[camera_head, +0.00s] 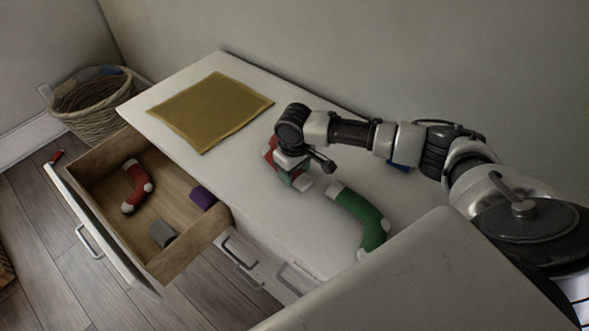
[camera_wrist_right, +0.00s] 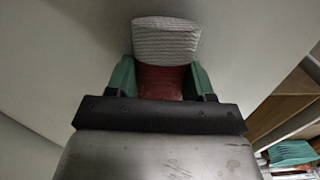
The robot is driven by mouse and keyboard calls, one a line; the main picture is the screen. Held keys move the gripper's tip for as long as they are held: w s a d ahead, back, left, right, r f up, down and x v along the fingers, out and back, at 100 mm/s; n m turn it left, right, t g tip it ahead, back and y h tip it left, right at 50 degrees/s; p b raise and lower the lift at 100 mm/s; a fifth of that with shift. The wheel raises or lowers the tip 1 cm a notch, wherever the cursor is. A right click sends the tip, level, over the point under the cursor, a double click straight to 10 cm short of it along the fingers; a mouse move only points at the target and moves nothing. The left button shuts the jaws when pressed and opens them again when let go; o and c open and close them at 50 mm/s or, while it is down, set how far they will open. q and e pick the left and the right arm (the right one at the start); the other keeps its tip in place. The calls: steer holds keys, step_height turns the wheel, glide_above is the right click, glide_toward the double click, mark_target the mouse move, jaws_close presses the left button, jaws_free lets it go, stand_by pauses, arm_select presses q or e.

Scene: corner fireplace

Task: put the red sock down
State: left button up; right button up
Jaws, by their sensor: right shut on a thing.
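My right gripper (camera_head: 300,178) is over the middle of the white dresser top and points down. It is shut on a red sock (camera_head: 269,150), mostly hidden behind the gripper. In the right wrist view the red sock (camera_wrist_right: 160,82) is between the two green fingers (camera_wrist_right: 160,80), with its white ribbed end sticking out past them. I cannot tell whether the sock touches the dresser top. A second red sock (camera_head: 134,187) with white ends lies in the open drawer. My left gripper is not in view.
A green sock (camera_head: 358,215) lies right of the gripper on the dresser top (camera_head: 225,165). A yellow cloth (camera_head: 210,108) lies at left. The open drawer (camera_head: 100,165) also holds a purple item (camera_head: 203,197) and a grey item (camera_head: 161,233). A wicker basket (camera_head: 95,108) stands beyond.

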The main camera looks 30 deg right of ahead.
steer(key=o, duration=1)
steer(key=shift+f, duration=0.15)
steer(key=shift+c, duration=0.2)
